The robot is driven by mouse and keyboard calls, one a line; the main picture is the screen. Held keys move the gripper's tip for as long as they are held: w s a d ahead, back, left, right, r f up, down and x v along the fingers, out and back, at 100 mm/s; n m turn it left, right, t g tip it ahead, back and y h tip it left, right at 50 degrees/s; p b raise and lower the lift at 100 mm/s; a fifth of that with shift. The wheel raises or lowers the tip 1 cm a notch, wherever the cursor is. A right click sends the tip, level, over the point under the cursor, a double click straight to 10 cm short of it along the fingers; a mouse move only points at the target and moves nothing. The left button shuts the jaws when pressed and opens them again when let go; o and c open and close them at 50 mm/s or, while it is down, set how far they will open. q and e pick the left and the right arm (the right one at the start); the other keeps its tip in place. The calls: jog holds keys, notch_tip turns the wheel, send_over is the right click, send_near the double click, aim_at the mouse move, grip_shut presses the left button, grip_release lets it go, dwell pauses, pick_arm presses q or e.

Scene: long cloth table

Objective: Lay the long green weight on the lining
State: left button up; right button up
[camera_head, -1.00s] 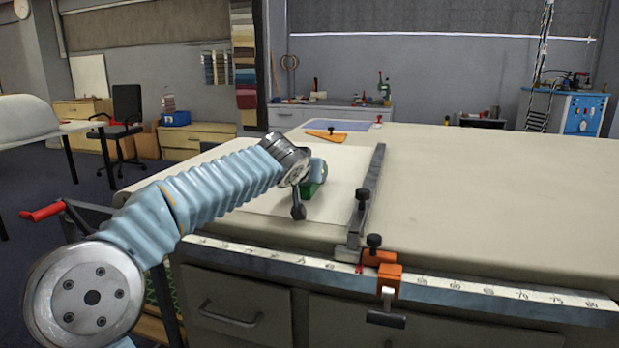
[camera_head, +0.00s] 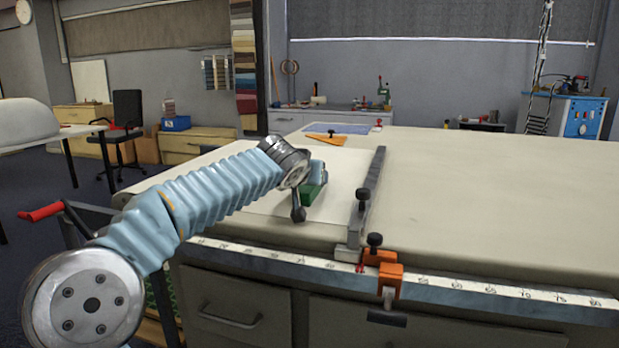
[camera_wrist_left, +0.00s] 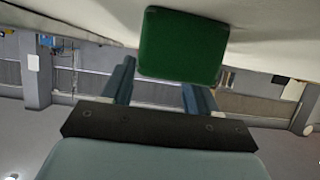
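The long green weight (camera_head: 313,194) shows in part in the head view, under the end of my left arm and over the pale lining (camera_head: 342,205). A gap between weight and lining cannot be judged there. My left gripper (camera_head: 317,170) is at the weight, mostly hidden by my wrist. My right gripper is in neither view.
A dark metal bar (camera_head: 368,195) lies along the lining's right side. An orange triangular tool (camera_head: 325,139) lies at the back. The table's right side is clear.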

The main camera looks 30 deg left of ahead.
pick_arm(q)
jog(key=shift+o, duration=1.1)
jog(key=shift+f, duration=0.9)
jog(key=shift+r, duration=0.1)
jog(key=shift+s+r+p, duration=0.1)
jog(key=shift+r+p, duration=0.7)
jog(key=shift+p, duration=0.2)
jog(key=b+v, duration=0.1)
jog(key=v, duration=1)
jog(key=shift+r, duration=0.15)
jog(key=shift+s+r, duration=0.2)
jog(key=shift+s, duration=0.15)
jog(key=shift+d, duration=0.1)
